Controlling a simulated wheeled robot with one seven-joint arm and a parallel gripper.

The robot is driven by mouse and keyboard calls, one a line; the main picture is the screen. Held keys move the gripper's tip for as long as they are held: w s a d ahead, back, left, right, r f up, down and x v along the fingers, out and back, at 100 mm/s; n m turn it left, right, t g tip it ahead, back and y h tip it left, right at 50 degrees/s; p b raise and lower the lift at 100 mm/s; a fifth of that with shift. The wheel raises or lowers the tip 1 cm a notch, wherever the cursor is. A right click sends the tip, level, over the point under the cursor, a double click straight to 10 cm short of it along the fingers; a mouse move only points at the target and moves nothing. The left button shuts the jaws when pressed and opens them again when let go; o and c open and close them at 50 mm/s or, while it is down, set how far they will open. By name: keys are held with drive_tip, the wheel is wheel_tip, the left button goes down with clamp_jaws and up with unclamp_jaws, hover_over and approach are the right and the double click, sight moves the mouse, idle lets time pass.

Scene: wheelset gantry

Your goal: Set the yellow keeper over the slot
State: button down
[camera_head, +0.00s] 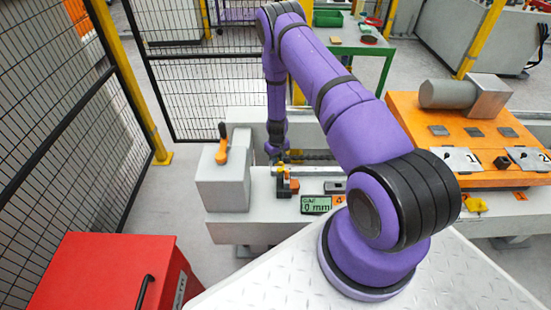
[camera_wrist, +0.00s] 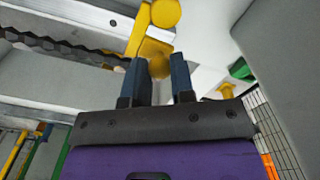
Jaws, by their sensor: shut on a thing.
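The yellow keeper (camera_wrist: 152,47) shows at the fingertips of my gripper (camera_wrist: 158,64) in the wrist view. The two dark blue fingers are shut on its rounded yellow part, and a flat yellow strip reaches up beyond it. A pale metal block edge lies right behind it; I cannot tell whether they touch. In the head view my gripper (camera_head: 278,162) points down at the grey bench, with a small bit of yellow below it. The slot itself cannot be made out in either view.
A grey block with an orange handle (camera_head: 222,144) stands left of my gripper. A gauge reading 0 mm (camera_head: 316,205) is on the bench front. An orange table (camera_head: 400,112) with a grey cylinder stands right. Mesh fencing and a red cabinet (camera_head: 110,270) are left.

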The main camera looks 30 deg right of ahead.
drive_tip(key=m, duration=0.1)
drive_tip(key=d+m, duration=0.1)
drive_tip(key=m, duration=0.1)
drive_tip(key=s+m, duration=0.1)
drive_tip(key=shift+d+m, duration=0.25)
drive_tip(key=shift+m, duration=0.15)
drive_tip(key=m, duration=0.2)
drive_tip(key=s+d+m, duration=0.1)
drive_tip(key=m, duration=0.1)
drive_tip(key=shift+s, duration=0.15)
drive_tip(key=shift+s+d+m, duration=0.1)
drive_tip(key=shift+s+m, duration=0.35)
drive_tip(key=shift+m, duration=0.95)
drive_tip(key=shift+s+a+m, duration=0.1)
drive_tip(key=shift+s+m, duration=0.4)
drive_tip(key=shift+m, duration=0.9)
drive_tip(key=shift+s+d+m, duration=0.1)
drive_tip(key=shift+s+m, duration=0.35)
drive_tip(key=shift+m, duration=0.95)
drive_tip(key=c, duration=1)
unclamp_jaws()
drive_tip(key=shift+o, duration=0.2)
wheel_tip(320, 180, up, 11)
